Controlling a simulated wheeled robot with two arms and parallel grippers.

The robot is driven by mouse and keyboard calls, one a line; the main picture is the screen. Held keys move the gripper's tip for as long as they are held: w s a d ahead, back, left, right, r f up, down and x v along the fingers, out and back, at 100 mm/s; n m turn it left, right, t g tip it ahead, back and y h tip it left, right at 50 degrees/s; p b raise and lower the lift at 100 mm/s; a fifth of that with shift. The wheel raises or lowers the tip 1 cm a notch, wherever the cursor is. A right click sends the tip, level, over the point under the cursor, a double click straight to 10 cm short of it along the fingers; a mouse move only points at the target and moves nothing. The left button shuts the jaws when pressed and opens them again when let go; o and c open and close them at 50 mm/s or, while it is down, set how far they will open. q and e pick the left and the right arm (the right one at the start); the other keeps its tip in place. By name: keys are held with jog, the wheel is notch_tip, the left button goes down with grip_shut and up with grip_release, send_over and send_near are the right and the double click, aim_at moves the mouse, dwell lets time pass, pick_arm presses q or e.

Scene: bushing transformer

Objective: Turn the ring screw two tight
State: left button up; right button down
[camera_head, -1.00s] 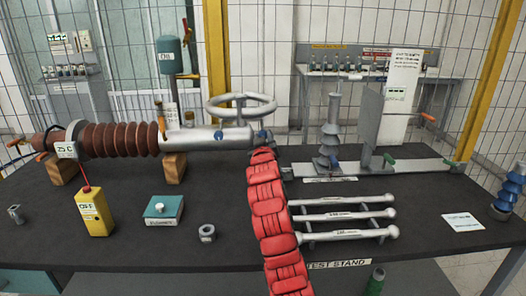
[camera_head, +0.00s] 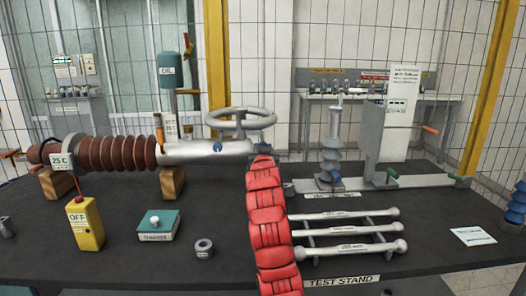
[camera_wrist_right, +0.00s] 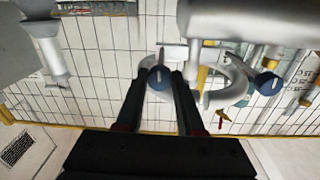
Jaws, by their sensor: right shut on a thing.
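The metal cylinder (camera_head: 195,152) of the transformer bushing lies across the table in the head view. A blue screw head (camera_head: 217,147) sits on its front side. In the wrist view, my right gripper (camera_wrist_right: 161,83) has its fingers on both sides of a blue ring screw head (camera_wrist_right: 159,78) with a white line across it. The gripper is shut on this head. A second blue screw head (camera_wrist_right: 267,84) shows to the right, clear of the fingers. My red right arm hides the gripped screw in the head view. My left gripper is not in view.
A grey handwheel (camera_head: 240,122) stands just above the cylinder's right end. The brown ribbed insulator (camera_head: 118,145) is to the left. A yellow OFF box (camera_head: 85,225), a teal box (camera_head: 158,226), a nut (camera_head: 204,248) and a rack of metal rods (camera_head: 345,232) stand around my arm.

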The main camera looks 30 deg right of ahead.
jog(key=shift+f, duration=0.15)
jog(key=c, duration=0.5)
grip_release()
jog(key=shift+c, duration=0.2)
jog(key=b+v, duration=0.2)
jog(key=v, duration=1.5)
jog(key=shift+s+b, duration=0.2)
jog(key=shift+b, duration=0.15)
jog(key=shift+a, duration=0.1)
